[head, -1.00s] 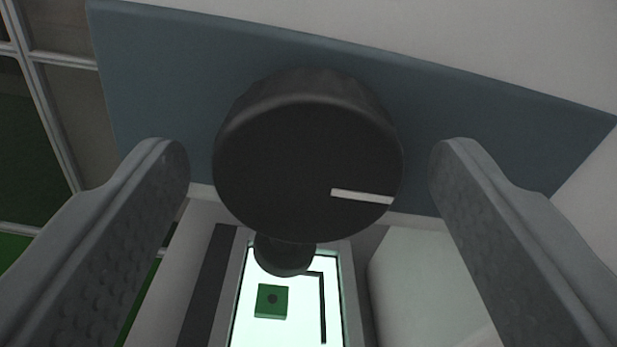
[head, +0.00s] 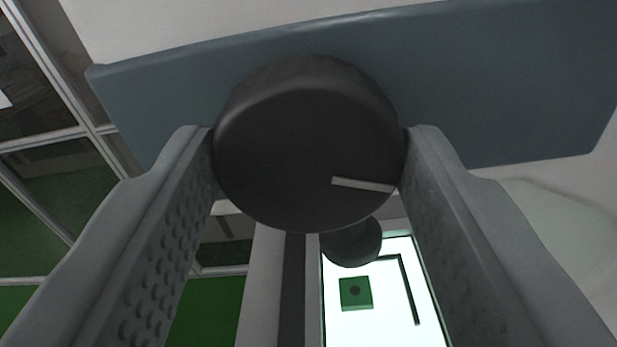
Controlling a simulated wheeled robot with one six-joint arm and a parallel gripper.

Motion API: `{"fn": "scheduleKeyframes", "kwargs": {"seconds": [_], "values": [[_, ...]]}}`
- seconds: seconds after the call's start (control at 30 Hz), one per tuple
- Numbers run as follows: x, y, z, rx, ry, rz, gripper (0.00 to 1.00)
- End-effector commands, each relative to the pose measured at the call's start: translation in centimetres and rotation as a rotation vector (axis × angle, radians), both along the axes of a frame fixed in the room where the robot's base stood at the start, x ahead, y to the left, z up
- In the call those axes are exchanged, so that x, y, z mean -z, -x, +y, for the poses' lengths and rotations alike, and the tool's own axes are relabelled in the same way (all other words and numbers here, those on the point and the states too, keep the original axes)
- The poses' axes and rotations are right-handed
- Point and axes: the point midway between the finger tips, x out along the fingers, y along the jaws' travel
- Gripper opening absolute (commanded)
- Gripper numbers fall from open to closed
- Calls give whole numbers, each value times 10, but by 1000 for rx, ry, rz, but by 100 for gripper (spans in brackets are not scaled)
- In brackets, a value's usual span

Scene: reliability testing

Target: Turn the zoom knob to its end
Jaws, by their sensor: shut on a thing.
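The zoom knob (head: 290,150) is a large black round knob with one pale mark line. It sits in the middle of the head view, in front of a blue-grey panel (head: 500,90). The mark lies on the lower right of its face, pointing right and slightly down. My gripper (head: 309,150) is shut on the knob, with one grey finger on its left side and one on its right. The fingertips touch its edges, and the knob's back is hidden.
Below the knob is a smaller dark cylinder (head: 352,243) over a bright lit plate (head: 385,325). Window-like frames (head: 50,140) stand at the left.

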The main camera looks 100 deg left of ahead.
Motion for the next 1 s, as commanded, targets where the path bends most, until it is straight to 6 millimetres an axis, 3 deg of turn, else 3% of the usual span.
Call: {"fn": "scheduleKeyframes", "kwargs": {"seconds": [1.0], "values": [[1, -2, 0, 2, -34, 964, 27]]}}
